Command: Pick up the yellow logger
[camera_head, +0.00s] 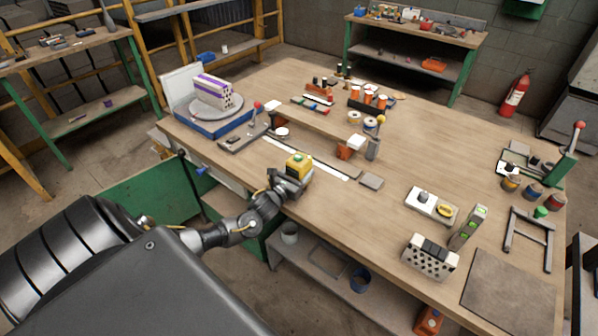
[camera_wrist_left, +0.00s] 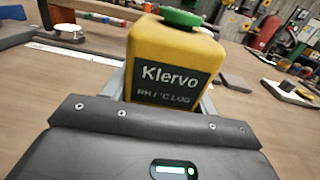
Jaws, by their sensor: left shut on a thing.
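The yellow logger (camera_head: 298,165) is a small box with a green cap and a dark label. It is at the front left part of the workbench (camera_head: 330,220), near the edge. My left gripper (camera_head: 293,181) is shut on it. In the left wrist view the logger (camera_wrist_left: 172,62) stands upright between the fingers, its label reading "Klervo" and facing the camera. Its lower part is hidden behind the gripper body. I cannot tell whether its base touches the bench. My right gripper is not in view.
Behind the logger lie a white strip (camera_head: 318,165) and a grey block (camera_head: 371,181). A blue turntable stand (camera_head: 205,128) holds a purple-striped hollow brick (camera_head: 212,90) at the back left. Another hollow brick (camera_head: 430,258) stands at the front right. The bench between is mostly clear.

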